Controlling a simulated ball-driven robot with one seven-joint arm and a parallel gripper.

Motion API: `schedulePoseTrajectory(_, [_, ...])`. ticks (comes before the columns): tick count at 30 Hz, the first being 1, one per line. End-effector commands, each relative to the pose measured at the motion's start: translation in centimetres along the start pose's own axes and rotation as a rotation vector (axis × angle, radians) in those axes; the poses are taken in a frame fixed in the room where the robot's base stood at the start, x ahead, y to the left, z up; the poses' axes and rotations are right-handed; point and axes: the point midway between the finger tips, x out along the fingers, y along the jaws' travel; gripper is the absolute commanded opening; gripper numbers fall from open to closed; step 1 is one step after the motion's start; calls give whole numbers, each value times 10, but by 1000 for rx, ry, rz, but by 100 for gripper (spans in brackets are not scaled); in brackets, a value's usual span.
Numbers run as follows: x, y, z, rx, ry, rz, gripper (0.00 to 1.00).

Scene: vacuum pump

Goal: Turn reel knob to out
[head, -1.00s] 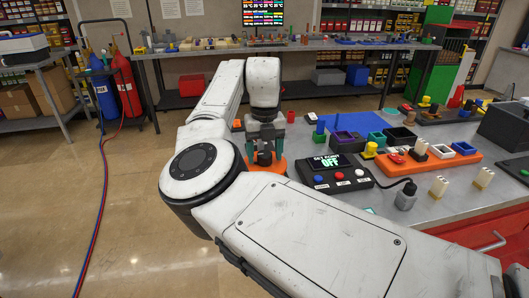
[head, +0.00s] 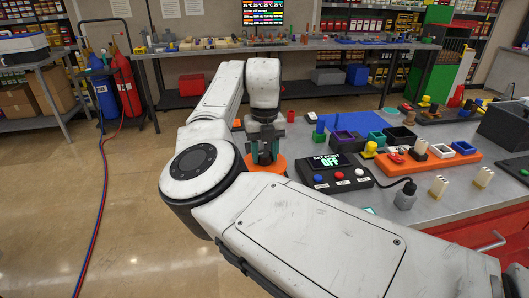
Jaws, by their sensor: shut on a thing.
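The reel (head: 279,165) shows as an orange round base at the near left edge of the grey bench. A dark knob (head: 264,158) stands on top of it, partly hidden by my fingers. My gripper (head: 264,156) points down over the reel from above, its dark fingers with teal pads on either side of the knob. It is shut on the knob. My own arm covers the near side of the reel. The knob's pointer and any "out" marking are too small or hidden to tell.
Open floor lies to the left.

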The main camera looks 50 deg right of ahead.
Motion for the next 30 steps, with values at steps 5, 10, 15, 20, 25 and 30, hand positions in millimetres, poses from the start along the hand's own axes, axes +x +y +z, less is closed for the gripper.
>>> schedulePoseTrajectory(5, [-2, 0, 0, -24, 0, -1, 13])
schedulePoseTrajectory(10, [-3, -1, 0, -94, 1, -2, 13])
schedulePoseTrajectory(15, [-4, -1, 0, -218, 2, -4, 13])
schedulePoseTrajectory(20, [-5, -1, 0, -366, 3, -4, 13])
schedulePoseTrajectory(25, [-5, -2, 0, -527, 1, -4, 13])
schedulePoseTrajectory(30, [-4, -2, 0, -690, 2, -3, 13])
